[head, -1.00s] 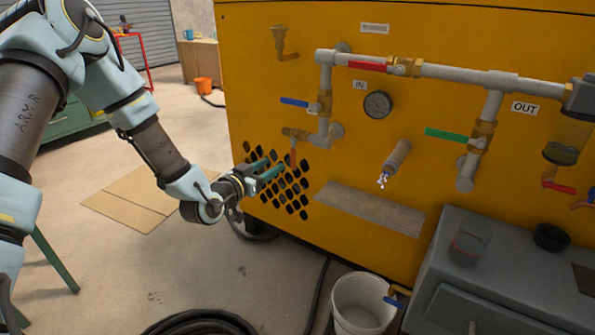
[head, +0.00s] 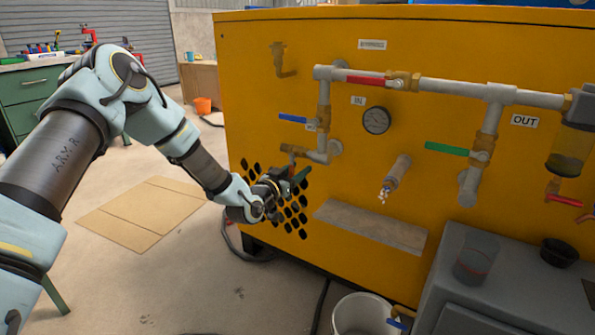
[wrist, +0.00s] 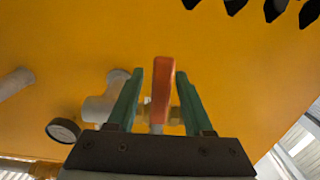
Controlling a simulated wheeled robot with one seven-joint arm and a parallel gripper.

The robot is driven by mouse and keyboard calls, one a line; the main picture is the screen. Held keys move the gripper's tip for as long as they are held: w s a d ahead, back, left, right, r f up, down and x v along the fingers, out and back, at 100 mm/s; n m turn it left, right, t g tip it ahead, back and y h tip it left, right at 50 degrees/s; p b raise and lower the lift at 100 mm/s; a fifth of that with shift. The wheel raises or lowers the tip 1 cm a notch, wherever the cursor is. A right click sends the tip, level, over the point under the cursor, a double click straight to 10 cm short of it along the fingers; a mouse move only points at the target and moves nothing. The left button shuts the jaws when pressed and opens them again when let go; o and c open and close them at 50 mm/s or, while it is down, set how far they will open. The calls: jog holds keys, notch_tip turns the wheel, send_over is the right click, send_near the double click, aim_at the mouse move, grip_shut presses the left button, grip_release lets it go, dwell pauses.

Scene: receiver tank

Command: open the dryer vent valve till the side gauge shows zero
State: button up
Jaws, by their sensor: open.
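A small brass valve at the lower left pipe end carries an orange-red handle (head: 292,155), partly hidden by my gripper in the head view. In the wrist view this handle (wrist: 163,88) stands between my two green fingers. My gripper (wrist: 160,74) is open around it, with a visible gap at least on the left side; contact on the right I cannot tell. In the head view my gripper (head: 297,175) is close in front of the yellow panel. A round gauge (head: 376,121) is on the panel; its needle is too small to read. It also shows in the wrist view (wrist: 63,131).
Grey pipes with a blue handle (head: 293,118), red handle (head: 366,79) and green handle (head: 446,149) are above and right. A vent outlet (head: 397,172) juts out, with pale wisps at its mouth. A grey cabinet (head: 470,300) and white bucket (head: 362,318) stand lower right.

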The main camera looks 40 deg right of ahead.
grip_shut()
dwell(0.5)
dwell(1.0)
